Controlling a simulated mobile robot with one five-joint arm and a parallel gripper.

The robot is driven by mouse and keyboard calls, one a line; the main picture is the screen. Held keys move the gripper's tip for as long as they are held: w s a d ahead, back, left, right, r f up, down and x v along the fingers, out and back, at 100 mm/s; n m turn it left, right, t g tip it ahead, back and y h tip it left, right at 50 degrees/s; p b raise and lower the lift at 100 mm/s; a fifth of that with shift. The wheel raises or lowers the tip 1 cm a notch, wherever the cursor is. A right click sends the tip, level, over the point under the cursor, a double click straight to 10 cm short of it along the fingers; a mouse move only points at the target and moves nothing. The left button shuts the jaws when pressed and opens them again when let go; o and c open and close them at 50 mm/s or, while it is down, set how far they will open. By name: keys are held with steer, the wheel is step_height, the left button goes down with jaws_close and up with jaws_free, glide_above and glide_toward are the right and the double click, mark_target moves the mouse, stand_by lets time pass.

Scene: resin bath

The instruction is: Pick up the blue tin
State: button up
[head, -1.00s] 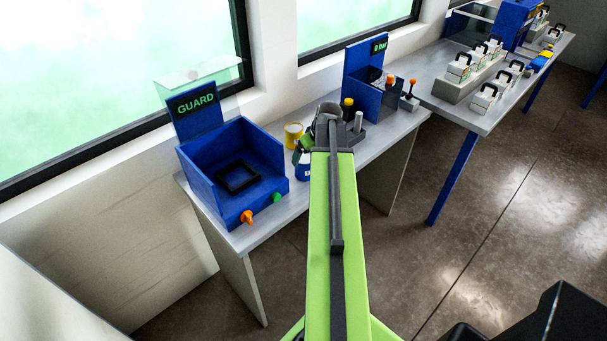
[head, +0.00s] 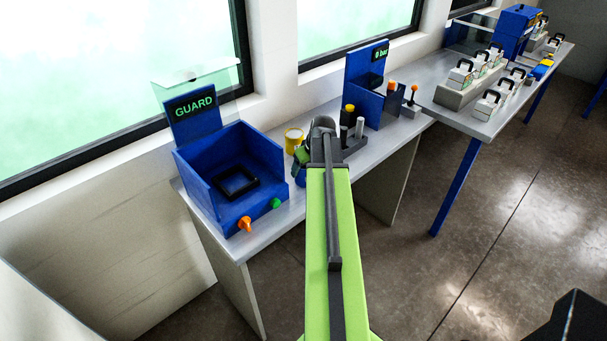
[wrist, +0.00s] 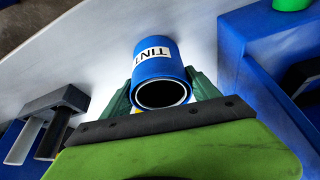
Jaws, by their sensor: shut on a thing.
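The blue tin (wrist: 153,62) with a white label reading "TINT" sits between the green fingers of my gripper (wrist: 162,87) in the wrist view. The fingers touch it on both sides and are shut on it. Its round dark end faces the wrist camera. In the head view, a small part of the blue tin (head: 298,171) shows below my gripper (head: 302,156), left of my arm's end, over the bench. Most of it is hidden there, and I cannot tell whether it is clear of the bench top.
A yellow tin (head: 293,138) stands just behind my gripper. The blue GUARD box (head: 210,190), with orange and green knobs, is close on the left. A dark holder (head: 355,143) and a blue gauge station (head: 367,95) are to the right.

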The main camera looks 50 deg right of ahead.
steer(key=c, duration=0.7)
steer(key=shift+c, duration=0.2)
